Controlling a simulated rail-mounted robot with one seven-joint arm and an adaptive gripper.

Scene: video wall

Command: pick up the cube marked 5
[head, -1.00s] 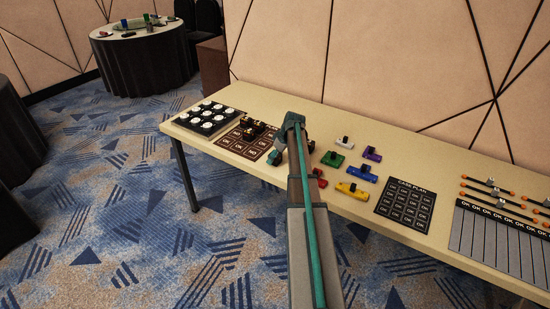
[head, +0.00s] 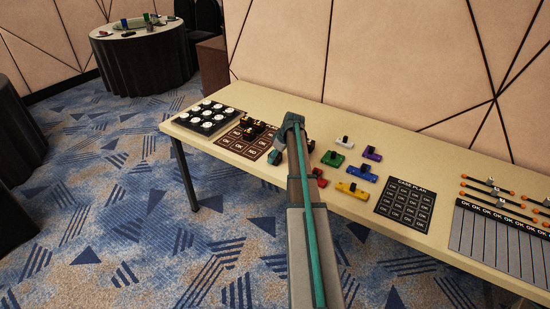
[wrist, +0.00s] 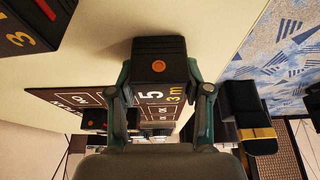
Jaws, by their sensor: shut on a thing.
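In the wrist view a black cube (wrist: 158,48) with an orange dot sits between the two teal fingers of my gripper (wrist: 160,78), which is shut on it. A white 5 and a yellow "3 m" show at its lower edge, between the fingers; I cannot tell surely whether they are on the cube. In the head view my arm hides most of the gripper and the cube.
A dark marked board (head: 238,146) carries several black-and-gold pieces. A tray of white round pieces (head: 210,108) stands to its left. Coloured blocks, such as a green one (head: 332,159), and a dark plan sheet (head: 404,200) lie right of my arm. Another dark block (wrist: 30,22) is near in the wrist view.

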